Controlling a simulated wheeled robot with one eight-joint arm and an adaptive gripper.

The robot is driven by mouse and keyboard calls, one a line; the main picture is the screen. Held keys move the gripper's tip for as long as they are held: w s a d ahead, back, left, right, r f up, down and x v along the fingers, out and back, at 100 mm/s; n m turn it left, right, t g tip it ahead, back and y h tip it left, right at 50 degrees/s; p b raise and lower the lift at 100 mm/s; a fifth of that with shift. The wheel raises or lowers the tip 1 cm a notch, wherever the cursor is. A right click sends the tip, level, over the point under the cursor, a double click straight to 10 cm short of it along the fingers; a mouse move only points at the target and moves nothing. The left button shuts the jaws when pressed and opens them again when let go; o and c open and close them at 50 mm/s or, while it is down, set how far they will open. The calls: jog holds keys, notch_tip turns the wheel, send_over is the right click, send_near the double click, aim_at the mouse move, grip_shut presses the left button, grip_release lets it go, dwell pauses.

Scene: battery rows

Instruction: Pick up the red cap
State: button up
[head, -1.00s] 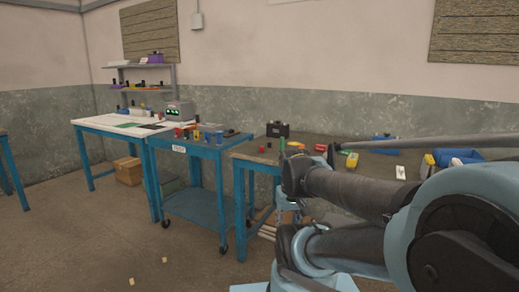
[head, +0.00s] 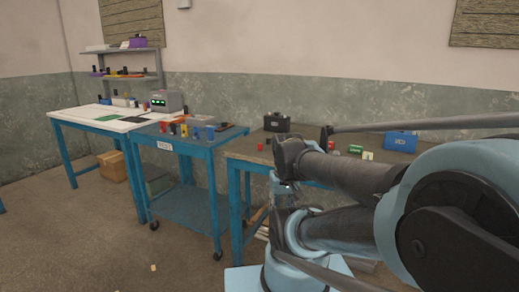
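Small red pieces show in the head view, and I cannot tell which is the red cap. One red piece (head: 260,146) stands near the left end of the workbench. Another red piece (head: 173,128) is on the blue cart, among small coloured parts. A third red piece (head: 331,144) shows just past my arm. My arm is folded across the right side and hides part of the workbench. I cannot make out my gripper's fingers.
The blue cart (head: 185,207) stands left of the workbench (head: 240,154). A white-topped table (head: 85,115) with a grey device (head: 167,101) is farther left. A black case (head: 276,121) and blue box (head: 400,141) sit on the workbench. Floor is open at front left.

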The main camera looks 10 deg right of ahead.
jog(key=shift+o, duration=0.3)
jog(key=shift+s+r+m, duration=0.15)
jog(key=shift+r+m, duration=0.25)
jog(key=shift+r, duration=0.45)
notch_tip(320, 180, up, 22)
jog(key=m+t+y, duration=0.1)
jog(key=m+y, duration=0.2)
jog(key=m, duration=2.5)
send_over(260, 144)
jog(key=s+d, duration=0.4)
jog(key=s, duration=0.1)
jog(key=x, duration=1.6)
jog(key=shift+w+d+f, duration=0.15)
jog(key=shift+w+f, duration=0.05)
jog(key=shift+w, duration=0.1)
jog(key=c, duration=0.8)
